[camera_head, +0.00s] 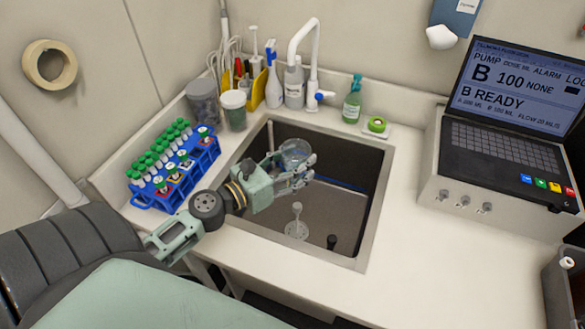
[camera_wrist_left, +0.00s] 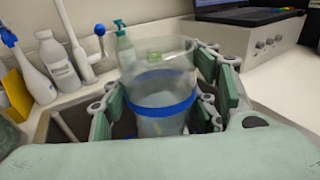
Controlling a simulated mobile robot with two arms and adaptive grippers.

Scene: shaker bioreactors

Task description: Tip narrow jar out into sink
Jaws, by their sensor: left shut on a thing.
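The narrow jar (camera_wrist_left: 160,90) is a clear, open-topped vessel with a blue band around it. In the left wrist view it stands roughly upright between the fingers of my left gripper (camera_wrist_left: 165,115). In the head view my left gripper (camera_head: 297,178) is shut on the jar (camera_head: 295,152), whose round clear end shows at the fingers. The gripper holds it over the sink (camera_head: 340,215), nearer its left and back side. The jar seems to hold some clear liquid, but I cannot tell how much. My right gripper is not in view.
A blue rack (camera_head: 176,180) of green-capped tubes stands left of the sink. Bottles, jars and a white tap (camera_head: 312,70) line the back edge. A pump unit with a screen (camera_head: 510,130) stands at right. The counter right of the sink is mostly clear.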

